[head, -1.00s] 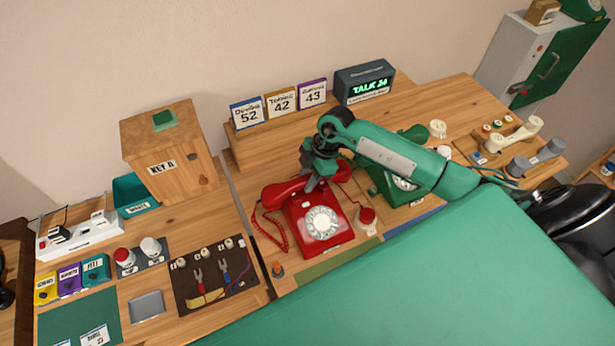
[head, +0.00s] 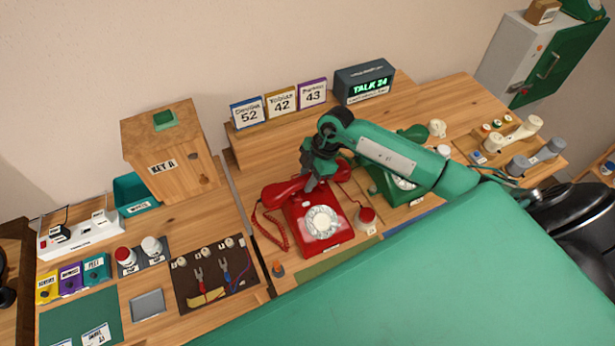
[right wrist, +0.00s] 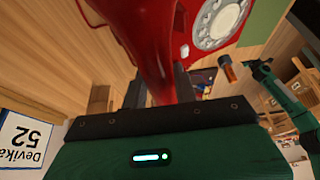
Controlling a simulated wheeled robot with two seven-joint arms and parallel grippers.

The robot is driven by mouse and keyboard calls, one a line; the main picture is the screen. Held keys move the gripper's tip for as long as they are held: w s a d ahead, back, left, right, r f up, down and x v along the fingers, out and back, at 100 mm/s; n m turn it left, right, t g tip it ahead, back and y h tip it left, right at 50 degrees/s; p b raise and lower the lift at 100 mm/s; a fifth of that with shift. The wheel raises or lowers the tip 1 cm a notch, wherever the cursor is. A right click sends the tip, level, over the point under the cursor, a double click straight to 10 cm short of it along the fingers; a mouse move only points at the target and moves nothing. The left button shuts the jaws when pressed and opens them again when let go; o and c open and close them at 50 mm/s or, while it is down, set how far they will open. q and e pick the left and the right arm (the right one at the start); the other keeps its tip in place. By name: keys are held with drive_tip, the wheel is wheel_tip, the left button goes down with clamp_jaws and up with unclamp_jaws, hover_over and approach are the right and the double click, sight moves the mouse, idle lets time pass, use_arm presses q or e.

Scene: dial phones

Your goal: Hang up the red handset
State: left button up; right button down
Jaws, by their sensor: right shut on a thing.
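The red phone (head: 318,228) with its white dial stands on the bench in the head view. The red handset (head: 283,193) lies across the top of the phone, at or just above its cradle; I cannot tell whether it is seated. Its coiled red cord (head: 272,232) hangs at the left. My right gripper (head: 312,181) comes down from above and is shut on the handset's middle. In the right wrist view the handset (right wrist: 152,45) runs up from between the fingers, with the phone's dial (right wrist: 215,22) beyond.
A green phone (head: 385,187) stands right of the red one, partly behind my right arm. A red-topped round item (head: 367,216) sits close to the red phone's right side. Name cards (head: 280,102) and a lit "TALK" display (head: 366,85) stand behind. A tool board (head: 214,275) lies at the left.

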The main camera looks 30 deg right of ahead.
drive_tip(key=shift+f+b, duration=0.55)
drive_tip(key=shift+f, duration=0.5)
drive_tip(key=c, duration=1)
unclamp_jaws()
drive_tip(key=shift+r, duration=0.1)
drive_tip(key=b+v, duration=0.3)
drive_tip(key=v, duration=1)
drive_tip(key=shift+d+r+b, duration=0.2)
drive_tip(key=shift+r+b, duration=0.1)
drive_tip(key=shift+f, duration=0.1)
